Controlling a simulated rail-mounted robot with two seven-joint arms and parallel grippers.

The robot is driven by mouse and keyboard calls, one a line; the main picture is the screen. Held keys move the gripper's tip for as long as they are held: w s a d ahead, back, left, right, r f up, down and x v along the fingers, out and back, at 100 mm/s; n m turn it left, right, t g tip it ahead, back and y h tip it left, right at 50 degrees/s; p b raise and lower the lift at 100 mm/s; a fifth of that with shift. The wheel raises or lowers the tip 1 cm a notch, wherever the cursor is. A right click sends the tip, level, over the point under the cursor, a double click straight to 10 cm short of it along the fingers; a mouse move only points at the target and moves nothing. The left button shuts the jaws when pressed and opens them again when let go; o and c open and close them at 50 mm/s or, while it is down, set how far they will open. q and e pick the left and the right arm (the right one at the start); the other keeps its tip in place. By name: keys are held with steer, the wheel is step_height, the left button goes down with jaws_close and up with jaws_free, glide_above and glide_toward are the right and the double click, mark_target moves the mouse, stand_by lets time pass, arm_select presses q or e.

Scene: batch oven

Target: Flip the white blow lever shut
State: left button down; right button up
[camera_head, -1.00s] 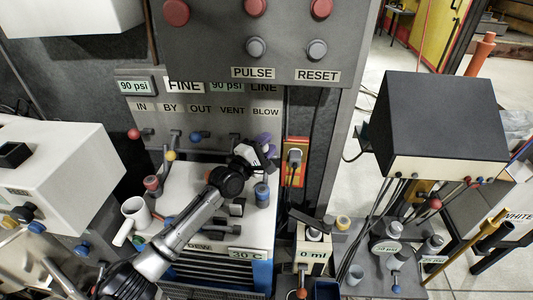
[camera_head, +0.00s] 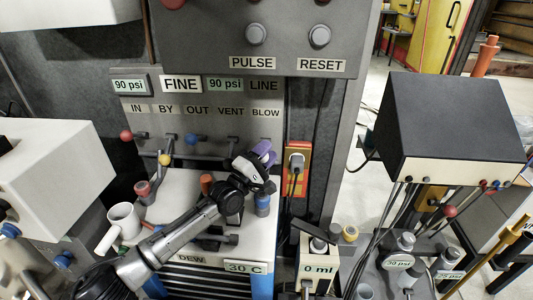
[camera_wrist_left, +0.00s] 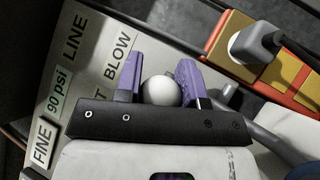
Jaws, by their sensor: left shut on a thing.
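My left gripper (camera_head: 267,153), with purple fingers, is at the valve panel just below the BLOW label (camera_head: 266,113). In the left wrist view, the white round knob of the blow lever (camera_wrist_left: 162,90) sits between the two purple fingers, and the gripper (camera_wrist_left: 160,80) is shut on it. The lever's stem is hidden behind the gripper, so its angle cannot be told. My right gripper is not in view.
Red (camera_head: 126,135), yellow (camera_head: 165,160) and blue (camera_head: 191,139) lever knobs stand left along the panel. An orange socket plate with a plug (camera_head: 297,160) is close right of the gripper.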

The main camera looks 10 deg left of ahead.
arm_select(q)
steer(key=c, duration=0.7)
jaws_free()
steer(key=shift+s+a+f+p, duration=0.15)
steer(key=shift+s+a+p, duration=0.1)
steer(key=shift+s+p, duration=0.2)
steer(key=s+a+p, duration=0.2)
steer(key=s, duration=0.2)
steer(key=s+a+f+p, duration=0.1)
steer(key=s+a+p, duration=0.1)
steer(key=s+p, duration=0.1)
steer(key=s+a+p, duration=0.3)
steer(key=s, duration=0.1)
steer(key=shift+s+a+f, duration=0.1)
steer(key=shift+s+f, duration=0.1)
steer(key=shift+s, duration=0.15)
steer(key=shift+s+a+f, duration=0.15)
steer(key=shift+s+a, duration=0.35)
steer(key=shift+s, duration=0.3)
